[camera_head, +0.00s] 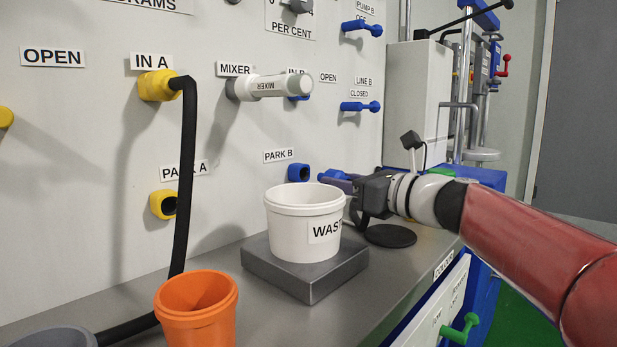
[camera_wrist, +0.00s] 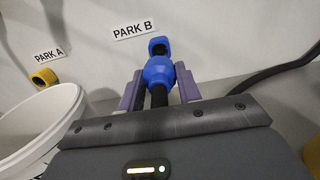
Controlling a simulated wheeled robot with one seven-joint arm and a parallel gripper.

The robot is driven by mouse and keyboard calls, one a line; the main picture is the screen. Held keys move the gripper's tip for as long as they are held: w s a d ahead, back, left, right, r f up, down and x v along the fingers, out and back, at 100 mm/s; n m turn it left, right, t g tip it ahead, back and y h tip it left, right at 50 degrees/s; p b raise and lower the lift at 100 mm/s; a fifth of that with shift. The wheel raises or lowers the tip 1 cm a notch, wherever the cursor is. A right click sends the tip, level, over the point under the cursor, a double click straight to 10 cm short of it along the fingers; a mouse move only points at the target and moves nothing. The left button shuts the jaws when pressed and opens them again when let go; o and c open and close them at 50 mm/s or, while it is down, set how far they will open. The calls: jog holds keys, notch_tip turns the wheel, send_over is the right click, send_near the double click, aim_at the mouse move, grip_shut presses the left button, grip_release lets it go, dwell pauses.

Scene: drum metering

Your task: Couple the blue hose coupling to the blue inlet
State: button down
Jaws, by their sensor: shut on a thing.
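The blue hose coupling (camera_wrist: 158,73) sits between the purple fingers of my gripper (camera_wrist: 158,88), with its black hose running back toward the palm. In the head view my gripper (camera_head: 338,181) is right of the blue PARK B holder (camera_head: 298,173), a little out from the panel. The coupling is lined up with the PARK B holder (camera_wrist: 158,44) in the wrist view; a small dark gap seems to show between them. The blue inlet (camera_head: 299,98) under the IN B label is higher on the panel, partly hidden by the white mixer handle (camera_head: 280,86).
A white waste bucket (camera_head: 290,225) stands on a grey block (camera_head: 305,268) just left of my gripper. An orange cup (camera_head: 196,310) is nearer. A black hose (camera_head: 185,170) hangs from the yellow IN A inlet (camera_head: 157,86). Blue valve handles (camera_head: 360,106) stick out above my gripper.

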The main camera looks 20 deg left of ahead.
jog(key=shift+s+d, duration=0.1)
jog(key=shift+d, duration=0.05)
jog(key=shift+b+v, duration=0.3)
jog(key=shift+v, duration=1.55)
